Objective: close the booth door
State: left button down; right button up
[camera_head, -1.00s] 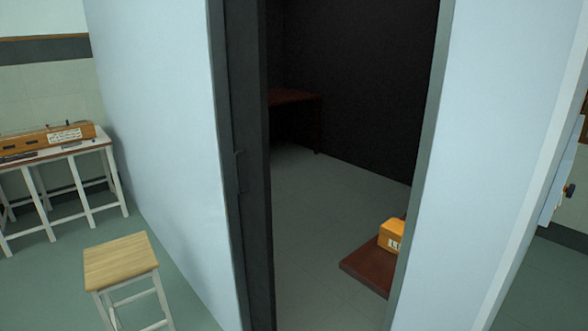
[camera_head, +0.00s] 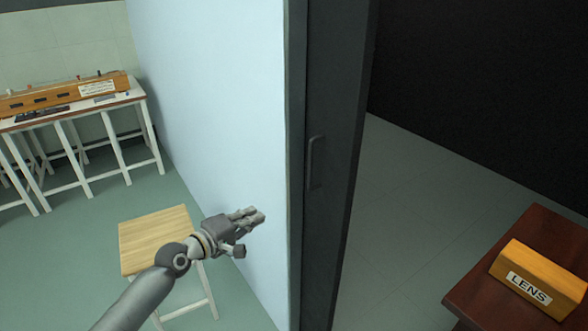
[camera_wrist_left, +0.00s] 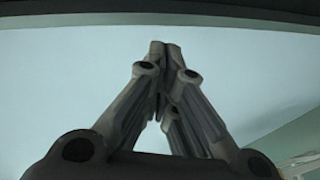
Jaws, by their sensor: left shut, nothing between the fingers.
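The booth door (camera_head: 332,230) is a dark grey panel at the left side of the booth's doorway, with a vertical bar handle (camera_head: 313,163) on it. The doorway beside it stands open onto the dark interior. My left gripper (camera_head: 258,216) is shut and empty, in front of the pale blue booth wall, left of and lower than the handle in the head view. It looks apart from the handle. In the left wrist view its fingers (camera_wrist_left: 166,50) meet at the tips against the pale wall. My right gripper is not in view.
A wooden-topped stool (camera_head: 150,238) stands on the green floor near my left arm. A white-legged bench (camera_head: 75,115) with an instrument is at the far left. Inside the booth, a dark red table (camera_head: 500,237) carries an orange box marked LENS (camera_head: 545,275).

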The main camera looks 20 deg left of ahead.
pick_arm(q)
jog(key=s+d+r+h, duration=0.1)
jog(key=d+r+h, duration=0.3)
jog(key=r, duration=0.9)
jog(key=shift+t+y, duration=0.3)
jog(key=shift+y, duration=0.1)
jog(key=x, duration=0.3)
jog(key=p+x, duration=0.1)
jog(key=x, duration=0.1)
jog(key=f+x, duration=0.1)
jog(key=x, duration=0.2)
jog(key=shift+w+d+p, duration=0.15)
jog(key=shift+d+p, duration=0.25)
jog(key=shift+d, duration=0.1)
jog(key=shift+w+d, duration=0.2)
jog(key=shift+w, duration=0.15)
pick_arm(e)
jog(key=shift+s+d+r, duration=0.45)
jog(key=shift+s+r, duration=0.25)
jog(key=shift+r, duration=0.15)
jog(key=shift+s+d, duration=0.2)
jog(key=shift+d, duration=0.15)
